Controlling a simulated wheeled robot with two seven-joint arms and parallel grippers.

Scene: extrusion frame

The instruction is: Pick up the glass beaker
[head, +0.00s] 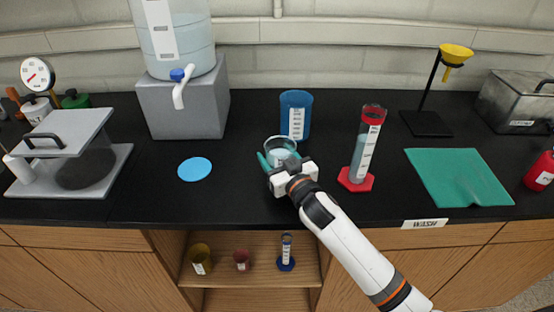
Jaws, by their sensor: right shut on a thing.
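The glass beaker (280,144) is a small clear cup with pale contents, near the middle of the black bench in the head view. My right gripper (278,159) reaches it from the front right, with teal fingers on either side of it, and is shut on the beaker. The beaker looks upright. Its lower part is partly hidden by the gripper, and I cannot tell whether its base touches the bench. My left gripper is not in view.
A blue beaker (296,113) stands just behind. A red-based cylinder (361,150) stands to the right, close to my right arm. A blue disc (195,169) lies to the left, before a water tank (175,38) on a grey block. A green cloth (458,177) lies at right.

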